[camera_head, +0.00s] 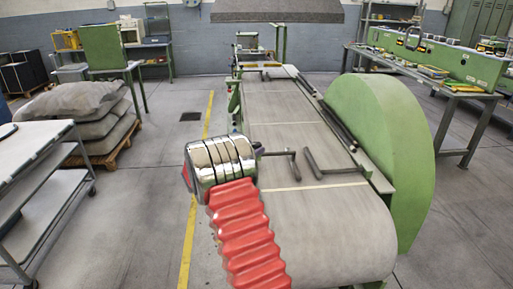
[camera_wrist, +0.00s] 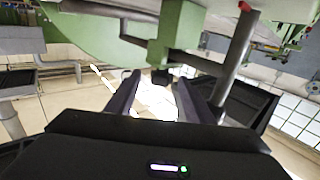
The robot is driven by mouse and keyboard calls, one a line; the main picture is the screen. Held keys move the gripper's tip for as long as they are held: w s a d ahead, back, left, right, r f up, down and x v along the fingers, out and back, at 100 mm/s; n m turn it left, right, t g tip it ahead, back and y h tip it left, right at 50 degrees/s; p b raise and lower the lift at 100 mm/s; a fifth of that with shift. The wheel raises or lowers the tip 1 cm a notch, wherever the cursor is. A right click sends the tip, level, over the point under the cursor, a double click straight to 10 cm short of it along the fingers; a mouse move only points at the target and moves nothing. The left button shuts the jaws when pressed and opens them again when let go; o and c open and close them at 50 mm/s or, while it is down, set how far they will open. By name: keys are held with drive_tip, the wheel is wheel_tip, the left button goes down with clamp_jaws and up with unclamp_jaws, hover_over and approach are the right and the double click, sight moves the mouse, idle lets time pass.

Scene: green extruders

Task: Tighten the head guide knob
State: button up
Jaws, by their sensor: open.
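My gripper (camera_wrist: 158,84) is open in the wrist view, its two dark fingers apart with nothing clearly held between them. A green block (camera_wrist: 180,35) with dark rods lies just beyond the fingertips. A small dark part (camera_wrist: 160,78) shows near the gap; I cannot tell whether it is the head guide knob. A red-tipped part (camera_wrist: 244,6) is at the upper right, beside a grey post (camera_wrist: 235,55). In the head view, my gripper cannot be made out. Two dark bent handles (camera_head: 280,156) (camera_head: 328,168) sit over the green extruder's belt (camera_head: 320,225).
A large green rounded guard (camera_head: 385,150) flanks the belt on the right. A grey cart (camera_head: 35,165) and stacked sacks (camera_head: 85,110) stand at left. A bench (camera_head: 440,80) with a green beam is at right. Floor is free beside the yellow line (camera_head: 197,185).

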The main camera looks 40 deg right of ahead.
drive_tip(key=a, duration=0.4)
drive_tip(key=shift+s+a, duration=0.15)
drive_tip(key=shift+a, duration=0.15)
drive_tip(key=shift+s, duration=0.1)
